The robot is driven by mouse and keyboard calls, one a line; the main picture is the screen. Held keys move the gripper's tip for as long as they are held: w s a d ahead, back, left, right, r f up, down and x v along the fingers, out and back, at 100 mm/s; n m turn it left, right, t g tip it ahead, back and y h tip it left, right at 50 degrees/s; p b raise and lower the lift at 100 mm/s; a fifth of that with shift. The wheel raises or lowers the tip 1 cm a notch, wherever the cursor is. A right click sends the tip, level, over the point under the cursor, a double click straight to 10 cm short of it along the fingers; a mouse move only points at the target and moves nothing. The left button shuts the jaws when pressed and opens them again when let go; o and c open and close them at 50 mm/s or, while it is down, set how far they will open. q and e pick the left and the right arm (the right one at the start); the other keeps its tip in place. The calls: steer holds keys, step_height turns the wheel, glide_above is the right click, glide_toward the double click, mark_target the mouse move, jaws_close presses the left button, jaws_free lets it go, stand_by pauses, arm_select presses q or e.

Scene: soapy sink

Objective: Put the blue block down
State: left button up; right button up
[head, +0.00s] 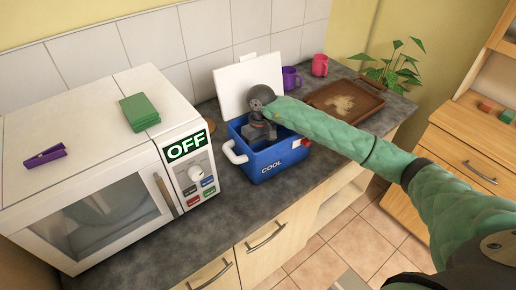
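My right gripper (260,133) points down into the open top of the blue cooler (272,164), which is marked COOL and has a white handle on its left. The wrist is over the cooler, and the fingertips are low inside the opening or hidden by its walls. I cannot tell whether the fingers are open or shut, or whether they hold anything. No blue block can be made out; the inside of the cooler is mostly hidden. My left gripper is not in view.
A white microwave (100,160) stands left, with a green stack (139,112) and a purple stapler-like object (45,156) on top. The cooler's white lid (235,90) stands behind it. Purple (291,79) and pink (320,65) mugs, a brown tray (345,103) and a plant (392,66) are beyond.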

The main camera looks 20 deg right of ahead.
steer(key=shift+f, duration=0.2)
steer(key=o, duration=0.9)
